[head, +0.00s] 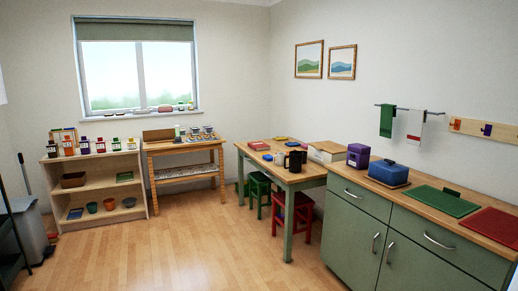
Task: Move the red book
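A flat red item (258,145), which looks like a red book, lies near the far left corner of the wooden-topped table (267,163). It is small in the head view and I cannot make out its cover. A flat red board or mat (493,226) lies on the counter at the right edge. Neither of my grippers shows in the head view.
Green (257,186) and red (292,208) stools stand at the table. Dark mugs (294,161) and a box (326,151) are on it. The green cabinet (365,225) fills the right. A shelf (97,186) stands left. The middle floor (190,240) is clear.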

